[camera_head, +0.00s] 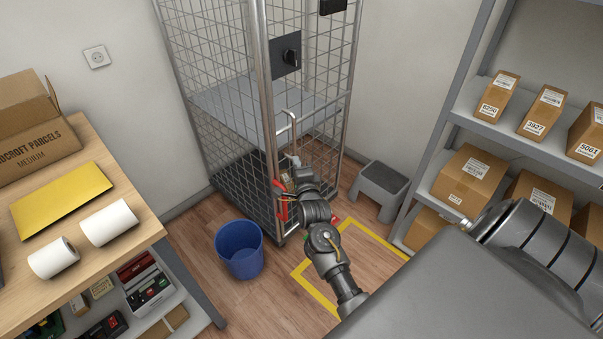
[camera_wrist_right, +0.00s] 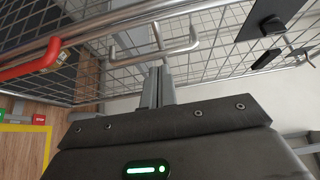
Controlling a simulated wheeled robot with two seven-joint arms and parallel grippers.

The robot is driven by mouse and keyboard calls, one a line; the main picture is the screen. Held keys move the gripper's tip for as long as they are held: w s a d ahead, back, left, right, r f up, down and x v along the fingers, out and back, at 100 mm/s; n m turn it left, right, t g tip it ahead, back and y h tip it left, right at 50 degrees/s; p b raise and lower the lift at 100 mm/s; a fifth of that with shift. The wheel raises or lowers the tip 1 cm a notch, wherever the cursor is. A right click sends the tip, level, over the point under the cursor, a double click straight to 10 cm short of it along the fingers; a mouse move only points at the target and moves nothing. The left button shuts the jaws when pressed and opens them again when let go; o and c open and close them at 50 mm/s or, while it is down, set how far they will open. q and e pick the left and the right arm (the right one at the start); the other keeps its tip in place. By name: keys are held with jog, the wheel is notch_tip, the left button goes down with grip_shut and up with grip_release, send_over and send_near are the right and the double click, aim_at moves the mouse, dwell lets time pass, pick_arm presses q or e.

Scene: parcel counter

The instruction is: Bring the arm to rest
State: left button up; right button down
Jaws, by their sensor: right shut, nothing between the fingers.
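My right gripper (camera_head: 293,160) is in front of the wire-mesh roll cage, its arm reaching up from the bottom of the head view. In the right wrist view its fingers (camera_wrist_right: 157,72) are together with nothing between them. The tips are close to the U-shaped metal handle (camera_wrist_right: 150,50) on the cage; I cannot tell whether they touch it. The handle (camera_head: 291,114) also shows in the head view just above the gripper. My left gripper is not in view.
The roll cage (camera_head: 262,80) has a red lever (camera_head: 281,208) beside my right wrist. A blue bin (camera_head: 239,250) stands left of the arm, a grey step stool (camera_head: 379,190) right. A parcel shelf (camera_head: 470,120) is at right, a wooden table (camera_head: 125,190) at left.

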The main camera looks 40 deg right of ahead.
jog(key=s+a, duration=0.2)
jog(key=s, duration=0.1)
jog(key=shift+s+a, duration=0.1)
jog(key=shift+a, duration=0.3)
